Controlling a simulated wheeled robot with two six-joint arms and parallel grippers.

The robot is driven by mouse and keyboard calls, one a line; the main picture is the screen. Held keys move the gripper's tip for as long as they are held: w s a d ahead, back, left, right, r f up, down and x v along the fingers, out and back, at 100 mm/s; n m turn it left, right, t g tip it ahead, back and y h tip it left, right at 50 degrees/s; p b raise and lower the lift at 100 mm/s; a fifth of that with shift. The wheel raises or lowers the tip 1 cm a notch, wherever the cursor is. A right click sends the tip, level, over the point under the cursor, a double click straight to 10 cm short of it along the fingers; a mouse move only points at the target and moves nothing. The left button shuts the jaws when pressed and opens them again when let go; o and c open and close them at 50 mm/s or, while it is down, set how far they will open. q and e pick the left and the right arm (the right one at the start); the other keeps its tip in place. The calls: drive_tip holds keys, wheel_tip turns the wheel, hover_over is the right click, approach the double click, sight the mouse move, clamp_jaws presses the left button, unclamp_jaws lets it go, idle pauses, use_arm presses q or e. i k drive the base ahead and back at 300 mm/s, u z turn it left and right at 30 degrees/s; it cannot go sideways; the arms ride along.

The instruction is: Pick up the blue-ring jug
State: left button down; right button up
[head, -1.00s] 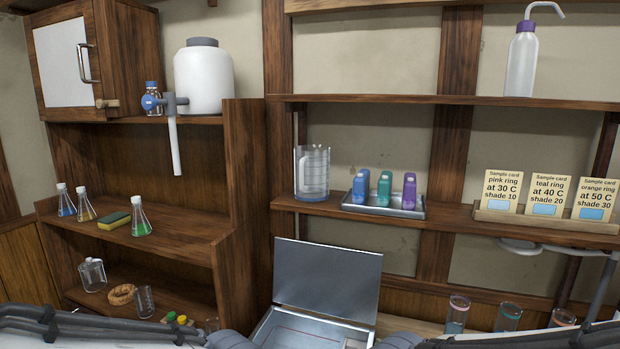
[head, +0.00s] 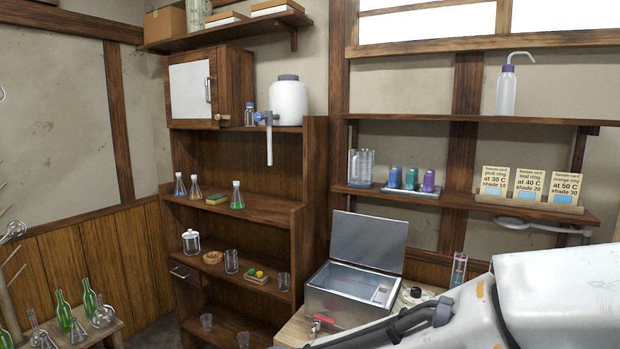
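A clear jug (head: 360,168) with a bluish band at its base stands upright on the right-hand wall shelf, left of a small metal tray. I take it for the blue-ring jug; the band is small at this distance. No gripper is near it. My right arm comes in from the lower right, well below and in front of the shelf, and its gripper is not visible. My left gripper is out of view.
The tray (head: 410,194) holds blue, teal and purple items. Sample cards (head: 528,184) stand farther right. Below the shelf, a metal bath (head: 345,300) has its lid up. A glass (head: 459,268) is partly hidden by my arm. Glassware fills the left shelves.

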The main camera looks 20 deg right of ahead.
sight(360, 161)
drive_tip(key=u, duration=0.6)
drive_tip(key=i, duration=0.75)
drive_tip(key=u, duration=0.4)
drive_tip(key=i, duration=1.2)
drive_tip(key=z, duration=0.75)
drive_tip(key=i, duration=0.85)
drive_tip(key=z, duration=0.8)
